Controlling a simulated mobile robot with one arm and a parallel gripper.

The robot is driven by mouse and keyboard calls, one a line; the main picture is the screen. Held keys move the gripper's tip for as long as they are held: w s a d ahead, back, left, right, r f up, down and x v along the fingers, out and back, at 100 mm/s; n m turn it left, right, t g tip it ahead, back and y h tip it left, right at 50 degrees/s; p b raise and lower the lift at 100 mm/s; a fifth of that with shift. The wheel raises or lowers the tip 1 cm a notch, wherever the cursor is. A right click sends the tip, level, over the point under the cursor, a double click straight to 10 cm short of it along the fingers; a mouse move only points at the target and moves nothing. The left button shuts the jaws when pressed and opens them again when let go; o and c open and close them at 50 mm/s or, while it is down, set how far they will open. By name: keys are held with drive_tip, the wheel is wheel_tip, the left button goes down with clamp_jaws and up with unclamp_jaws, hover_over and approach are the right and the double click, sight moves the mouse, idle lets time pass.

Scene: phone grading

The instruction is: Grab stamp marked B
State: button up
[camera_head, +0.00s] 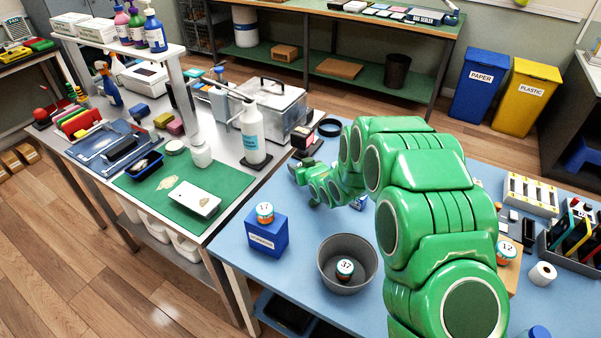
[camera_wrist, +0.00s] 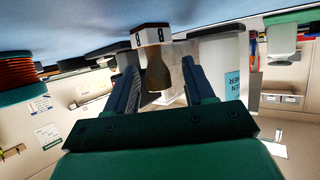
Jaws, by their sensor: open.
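In the wrist view, a stamp with a white block (camera_wrist: 152,37) and a dark brown handle (camera_wrist: 157,74) is straight ahead of my gripper (camera_wrist: 161,70). The block bears dark marks that look like a B or an 8; I cannot tell which for sure. My two fingers are apart, one on each side of the handle, with gaps visible.
A black ring (camera_head: 329,127) lies near the blue table's far edge. A blue box (camera_head: 267,232) with a jar (camera_head: 265,212) on it and a grey bowl (camera_head: 346,262) are nearer. A spray bottle (camera_head: 251,133) and a clear-sided case (camera_head: 273,105) stand on the neighbouring bench.

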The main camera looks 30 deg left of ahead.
clamp_jaws()
